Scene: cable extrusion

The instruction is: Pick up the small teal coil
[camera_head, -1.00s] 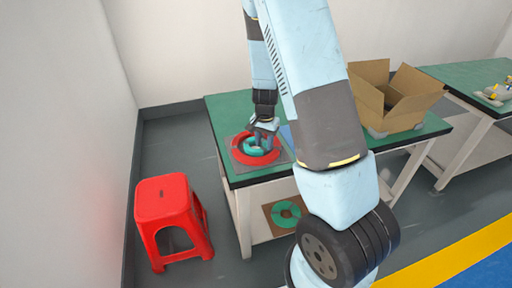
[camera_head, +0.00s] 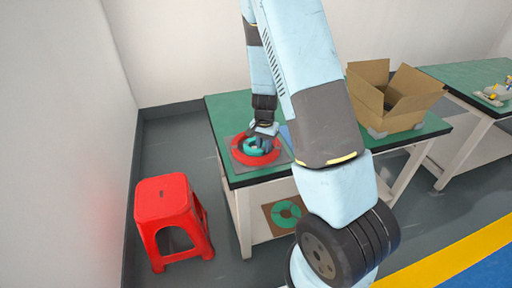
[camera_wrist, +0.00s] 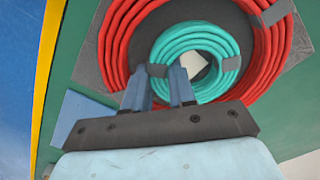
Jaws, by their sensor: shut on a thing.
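The small teal coil (camera_wrist: 195,38) lies inside a larger red coil (camera_wrist: 115,45) in the wrist view. Grey ties band the teal coil on two sides. My gripper (camera_wrist: 165,85) has its two blue fingers at the teal coil's lower left side and is shut on it. In the head view the teal coil (camera_head: 251,146) shows within the red coil (camera_head: 243,157) on the green table, with my gripper (camera_head: 262,143) at its right. Whether the coil is clear of the surface beneath, I cannot tell.
An open cardboard box (camera_head: 408,112) stands at the table's right end. Another teal coil (camera_head: 286,210) sits on the lower shelf. A red stool (camera_head: 165,198) stands left of the table. The green tabletop (camera_head: 228,107) is clear behind the coils.

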